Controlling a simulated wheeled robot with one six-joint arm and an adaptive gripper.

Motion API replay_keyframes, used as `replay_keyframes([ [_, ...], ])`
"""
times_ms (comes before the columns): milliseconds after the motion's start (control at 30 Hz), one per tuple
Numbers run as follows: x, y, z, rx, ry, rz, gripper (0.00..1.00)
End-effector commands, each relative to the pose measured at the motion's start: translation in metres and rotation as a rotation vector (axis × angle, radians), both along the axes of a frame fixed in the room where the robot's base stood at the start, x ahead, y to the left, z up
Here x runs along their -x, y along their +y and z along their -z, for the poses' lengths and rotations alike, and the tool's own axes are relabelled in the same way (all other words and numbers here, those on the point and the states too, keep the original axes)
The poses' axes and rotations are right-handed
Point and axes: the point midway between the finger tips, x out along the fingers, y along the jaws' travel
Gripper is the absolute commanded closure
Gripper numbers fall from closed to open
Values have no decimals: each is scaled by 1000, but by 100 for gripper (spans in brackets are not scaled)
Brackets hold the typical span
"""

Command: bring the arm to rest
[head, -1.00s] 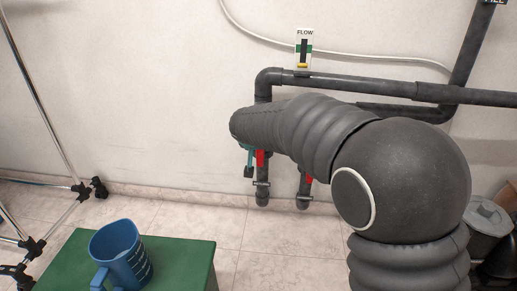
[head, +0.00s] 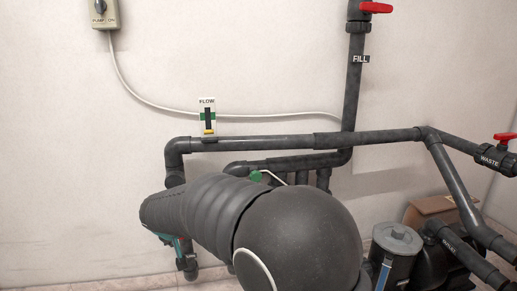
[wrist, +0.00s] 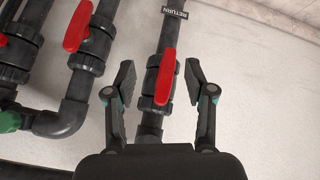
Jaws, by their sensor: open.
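My gripper (wrist: 161,97) is open in the wrist view, its two fingers apart. Between the fingers, and beyond them, is a red valve handle (wrist: 165,76) on the dark pipe labelled RETURN (wrist: 174,13). The handle lies along its pipe. I cannot tell whether the fingers touch it; nothing is held. In the head view my arm (head: 215,205) reaches left in front of the pipes. It hides most of the lower valves and most of my gripper.
Another red handle (wrist: 77,26) is on the pipe to the left. In the head view are the FLOW gauge (head: 208,115), the red FILL handle (head: 375,8), the WASTE valve (head: 489,160) and a grey lidded canister (head: 397,245). The wall above the pipes is mostly bare.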

Motion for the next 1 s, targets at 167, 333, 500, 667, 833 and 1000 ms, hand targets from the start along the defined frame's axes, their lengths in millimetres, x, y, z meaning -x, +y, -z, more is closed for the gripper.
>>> replay_keyframes([
  [167, 42, -46, 9, 102, 116, -50, 46],
  [333, 75, -101, -6, 142, 204, -55, 46],
  [500, 116, -166, -31, 139, 287, -37, 46],
  [667, 158, -223, -56, 103, 344, -1, 46],
  [833, 203, -272, -80, 40, 372, 57, 46],
  [1000, 244, -311, -103, -41, 365, 145, 46],
])
